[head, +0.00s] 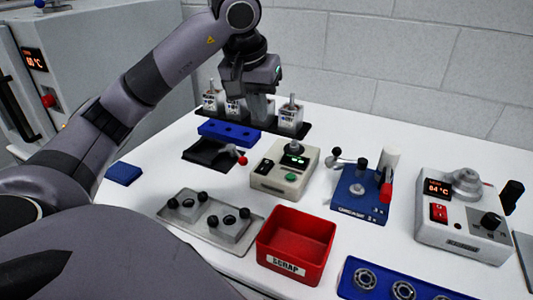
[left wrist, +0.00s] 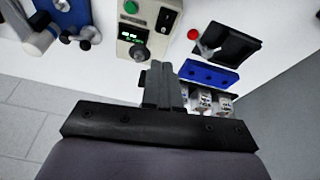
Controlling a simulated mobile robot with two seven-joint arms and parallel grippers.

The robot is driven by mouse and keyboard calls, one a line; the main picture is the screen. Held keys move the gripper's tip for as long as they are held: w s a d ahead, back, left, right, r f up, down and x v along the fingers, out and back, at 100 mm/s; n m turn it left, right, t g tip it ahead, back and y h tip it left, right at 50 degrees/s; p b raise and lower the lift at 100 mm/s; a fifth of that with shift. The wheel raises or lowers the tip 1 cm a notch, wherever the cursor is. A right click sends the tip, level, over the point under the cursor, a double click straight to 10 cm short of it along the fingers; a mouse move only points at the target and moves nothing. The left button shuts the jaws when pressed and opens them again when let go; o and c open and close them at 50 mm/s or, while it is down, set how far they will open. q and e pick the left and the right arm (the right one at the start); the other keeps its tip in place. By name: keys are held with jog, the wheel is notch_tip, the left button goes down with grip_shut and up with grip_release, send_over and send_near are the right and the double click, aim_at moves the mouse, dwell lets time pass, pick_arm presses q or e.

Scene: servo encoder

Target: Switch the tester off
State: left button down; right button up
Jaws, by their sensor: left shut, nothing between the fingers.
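The tester (head: 285,182) is a cream box in the middle of the table, with a lit green display (head: 294,160), a knob on top, a green button (head: 291,177) and a black rocker switch (head: 266,166). It also shows upside down in the left wrist view (left wrist: 136,28), where the rocker switch (left wrist: 167,18) is in sight. Which side of the rocker is pressed is too small to tell. My left gripper (head: 262,108) is shut and empty, above and behind the tester, apart from it. Its fingers (left wrist: 164,78) point towards the tester in the left wrist view. My right gripper is out of view.
Servo units stand in a dark rack (head: 291,118) behind the tester. A blue block (head: 229,133) and a black fixture with a red-knobbed lever (head: 207,154) are at its left. The blue grease press (head: 360,200) is right, a red scrap bin (head: 295,240) in front, and a heater (head: 465,225) far right.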

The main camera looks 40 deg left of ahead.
pick_arm(q)
jog(key=shift+m, duration=0.6)
send_over(268, 162)
jog(key=s, duration=0.1)
jog(key=f, duration=1.1)
jog(key=shift+s+d+f, duration=0.1)
jog(key=shift+d+f, duration=0.1)
jog(key=shift+d, duration=0.05)
jog(key=shift+f, duration=1)
